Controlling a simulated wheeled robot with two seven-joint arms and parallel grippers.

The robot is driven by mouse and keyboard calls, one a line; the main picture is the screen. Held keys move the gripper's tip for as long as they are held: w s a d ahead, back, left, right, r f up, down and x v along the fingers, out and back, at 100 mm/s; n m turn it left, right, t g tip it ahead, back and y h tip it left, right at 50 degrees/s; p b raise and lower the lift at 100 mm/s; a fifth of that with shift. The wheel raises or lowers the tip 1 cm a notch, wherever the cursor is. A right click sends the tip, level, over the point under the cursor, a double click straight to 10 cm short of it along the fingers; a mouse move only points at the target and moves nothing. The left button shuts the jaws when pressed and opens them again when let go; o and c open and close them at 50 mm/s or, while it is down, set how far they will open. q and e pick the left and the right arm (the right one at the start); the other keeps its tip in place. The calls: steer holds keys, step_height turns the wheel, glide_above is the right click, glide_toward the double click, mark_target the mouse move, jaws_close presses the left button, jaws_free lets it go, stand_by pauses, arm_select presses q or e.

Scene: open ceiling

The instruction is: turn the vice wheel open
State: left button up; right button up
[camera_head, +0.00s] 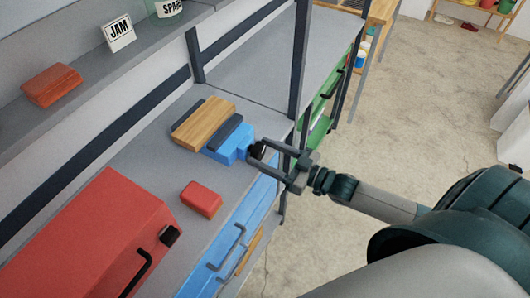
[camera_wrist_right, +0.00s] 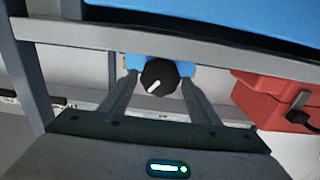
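The blue vice (camera_head: 229,148) sits on the grey bench with a wooden block (camera_head: 203,123) between its dark jaws. Its wheel (camera_head: 257,149) is a small black knob on the front end, facing the bench's front edge. My right gripper (camera_head: 270,158) reaches in from the right, with its fingers pointing at the wheel. In the right wrist view the black wheel (camera_wrist_right: 160,75) shows a white mark and lies ahead, between the tips of the spread fingers (camera_wrist_right: 159,82). A small gap seems to show on each side of it. My left gripper is out of view.
A red toolbox (camera_head: 95,235) and a small red box (camera_head: 201,199) stand on the bench. A dark shelf post (camera_head: 299,75) rises close behind my right gripper. A blue drawer (camera_head: 235,235) with a handle is below.

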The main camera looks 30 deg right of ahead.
steer(key=c, duration=0.7)
steer(key=shift+o, duration=0.2)
steer(key=shift+n, duration=1.6)
steer(key=shift+s+a+f+n+p, duration=0.1)
steer(key=shift+n+p, duration=0.1)
steer(key=shift+n, duration=0.8)
steer(key=shift+a+n+p, duration=0.1)
steer(key=shift+n+p, duration=0.05)
steer(key=shift+n, duration=0.85)
steer(key=o, duration=1)
